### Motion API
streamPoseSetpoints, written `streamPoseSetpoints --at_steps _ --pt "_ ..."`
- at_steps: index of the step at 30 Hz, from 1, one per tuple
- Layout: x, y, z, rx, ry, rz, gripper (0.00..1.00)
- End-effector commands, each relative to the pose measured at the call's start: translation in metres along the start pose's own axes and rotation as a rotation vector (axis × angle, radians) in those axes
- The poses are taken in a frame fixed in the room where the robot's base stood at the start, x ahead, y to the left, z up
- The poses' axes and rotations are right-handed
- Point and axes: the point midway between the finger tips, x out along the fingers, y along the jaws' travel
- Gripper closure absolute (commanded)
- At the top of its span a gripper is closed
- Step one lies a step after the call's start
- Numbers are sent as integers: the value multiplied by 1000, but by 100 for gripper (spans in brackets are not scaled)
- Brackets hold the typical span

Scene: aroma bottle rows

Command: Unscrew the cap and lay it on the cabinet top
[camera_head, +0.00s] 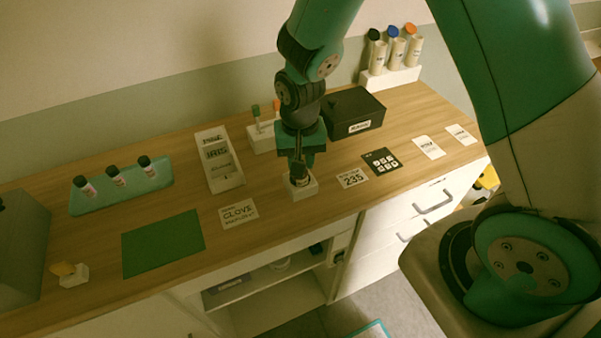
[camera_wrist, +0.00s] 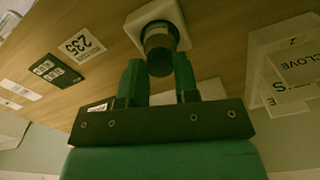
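A small bottle with a dark cap (camera_wrist: 159,66) stands upright in a white square holder (camera_head: 303,190) near the front of the cabinet top (camera_head: 275,218). The holder also shows in the wrist view (camera_wrist: 180,18). My gripper (camera_head: 299,172) points down over the bottle. In the wrist view its two green fingers (camera_wrist: 160,74) sit on either side of the cap, with no clear gap, and look shut on it. The cap appears still on the bottle. The fingers and wrist hide part of the bottle in the head view.
A 235 card (camera_head: 352,178) lies right. Behind are a white label rack (camera_head: 226,181), a black box (camera_head: 352,112) and a tube stand (camera_head: 261,139). A teal tray (camera_head: 150,184) holds several bottles.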

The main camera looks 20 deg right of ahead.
Motion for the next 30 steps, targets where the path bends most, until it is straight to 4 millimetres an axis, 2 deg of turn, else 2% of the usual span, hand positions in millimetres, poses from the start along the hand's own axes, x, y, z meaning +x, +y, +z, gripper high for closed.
streamPoseSetpoints --at_steps 11,14,30 --pt "0 0 0 -2 0 0 96" --pt "0 0 0 -49 0 0 96" --pt "-2 0 0 -977 0 0 96"
